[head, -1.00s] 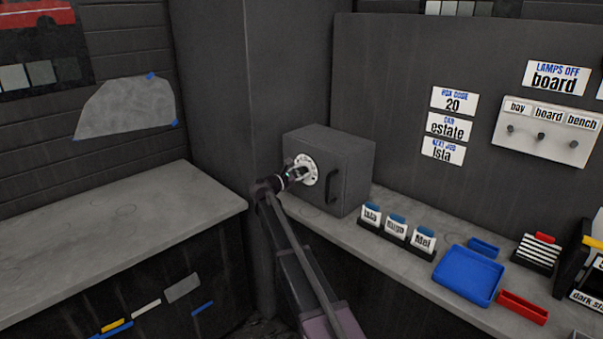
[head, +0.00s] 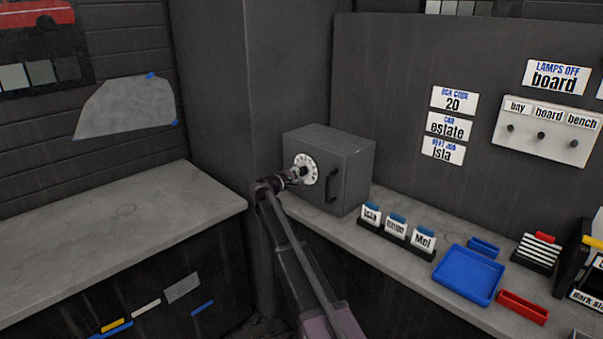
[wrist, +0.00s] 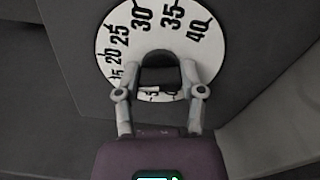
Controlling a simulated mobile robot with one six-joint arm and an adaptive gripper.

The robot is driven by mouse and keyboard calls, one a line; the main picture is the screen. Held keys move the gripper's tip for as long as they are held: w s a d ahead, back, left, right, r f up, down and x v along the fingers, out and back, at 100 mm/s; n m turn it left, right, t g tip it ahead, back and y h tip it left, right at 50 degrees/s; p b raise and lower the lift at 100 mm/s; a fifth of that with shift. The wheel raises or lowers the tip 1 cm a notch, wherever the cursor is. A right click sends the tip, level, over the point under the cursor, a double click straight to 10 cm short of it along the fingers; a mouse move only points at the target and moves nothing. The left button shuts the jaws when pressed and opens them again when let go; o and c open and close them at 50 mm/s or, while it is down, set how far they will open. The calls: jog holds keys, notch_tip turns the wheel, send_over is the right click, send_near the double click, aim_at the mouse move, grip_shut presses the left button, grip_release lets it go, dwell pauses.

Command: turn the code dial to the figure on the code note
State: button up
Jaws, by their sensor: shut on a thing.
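The code dial (head: 312,172) is a white disc with black figures on the front of a dark grey box (head: 348,166). In the wrist view the dial face (wrist: 150,38) shows 20, 25, 30, 35 and 40, with 30 near the top; its lower part is hidden behind my gripper. My gripper (wrist: 160,72) is shut on the dark knob (wrist: 158,76) at the dial's centre. In the head view my gripper (head: 299,174) reaches the dial from the left. The code note (head: 454,100) on the dark board reads "BOX CODE 20".
The box has a dark handle (head: 332,186) right of the dial. Name cards (head: 396,230) stand in front of it on the grey counter (head: 385,258), with a blue tray (head: 467,275) further right. Other notes (head: 448,127) hang below the code note.

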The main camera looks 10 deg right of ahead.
jog(key=shift+w+r+m, duration=0.1)
jog(key=shift+w+m, duration=0.1)
jog(key=shift+m, duration=1.1)
jog(key=o, duration=1.1)
jog(key=shift+o, duration=0.2)
jog(key=shift+s+a, duration=0.1)
jog(key=shift+s, duration=0.1)
jog(key=shift+s+a, duration=0.15)
jog(key=shift+a, duration=0.05)
jog(key=v, duration=1.1)
jog(key=shift+a, duration=0.1)
